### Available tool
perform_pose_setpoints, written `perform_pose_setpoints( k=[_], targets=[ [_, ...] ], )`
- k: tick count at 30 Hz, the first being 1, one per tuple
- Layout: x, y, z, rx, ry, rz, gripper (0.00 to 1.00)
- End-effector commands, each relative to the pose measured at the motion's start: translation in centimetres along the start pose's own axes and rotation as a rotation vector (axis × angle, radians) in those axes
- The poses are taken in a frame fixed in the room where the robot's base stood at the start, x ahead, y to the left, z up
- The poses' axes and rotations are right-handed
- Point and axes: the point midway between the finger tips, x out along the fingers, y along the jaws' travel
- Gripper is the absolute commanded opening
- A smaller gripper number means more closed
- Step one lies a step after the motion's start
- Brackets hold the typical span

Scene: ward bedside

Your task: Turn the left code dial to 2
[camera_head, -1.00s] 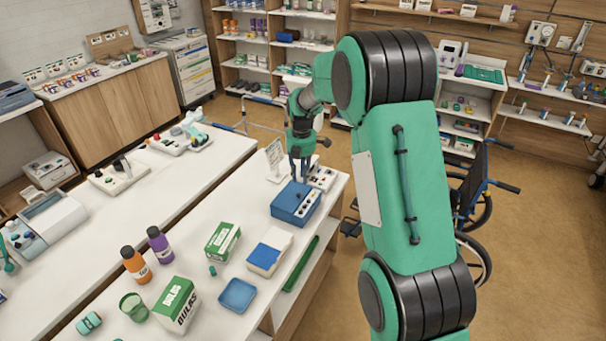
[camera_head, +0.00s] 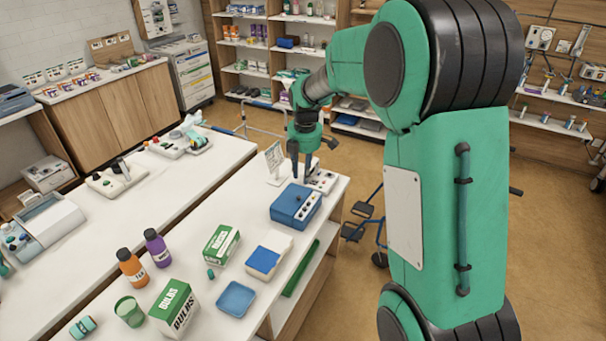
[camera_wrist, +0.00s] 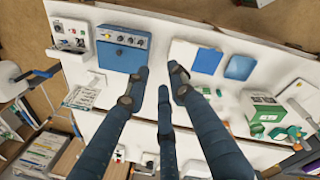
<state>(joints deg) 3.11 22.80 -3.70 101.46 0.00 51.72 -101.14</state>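A blue box (camera_head: 294,205) with a row of small knobs on a pale panel stands near the far right end of the near white table. In the wrist view the blue box (camera_wrist: 116,57) is at the upper left, its knob panel (camera_wrist: 122,39) along the far edge. The dial markings are too small to read, and I cannot tell which knob is the left code dial. My gripper (camera_head: 300,176) hangs fingers-down just behind the box. In the wrist view its fingers (camera_wrist: 160,77) are spread and empty, apart from the box.
A white unit with knobs (camera_head: 323,180) stands just behind the box, close to my gripper. A sign stand (camera_head: 274,158) is to its left. A blue-topped pad (camera_head: 265,258), a blue tray (camera_head: 236,298), cartons (camera_head: 221,242) and bottles (camera_head: 157,247) occupy the nearer table.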

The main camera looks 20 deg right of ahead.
Motion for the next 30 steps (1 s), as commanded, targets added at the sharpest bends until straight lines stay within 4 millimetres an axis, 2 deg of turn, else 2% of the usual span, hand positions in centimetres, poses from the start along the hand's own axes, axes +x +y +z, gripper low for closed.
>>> perform_pose_setpoints(
  k=[13,19,26,30],
  targets=[
    [-0.1,-0.1,0.0,0.009,0.0,0.001,0.24],
    [0.5,0.6,0.2,0.069,0.001,-0.007,0.24],
    [3.0,2.9,1.0,0.311,0.001,-0.035,0.24],
    [5.5,4.7,1.6,0.531,-0.005,-0.058,0.24]
  ],
)
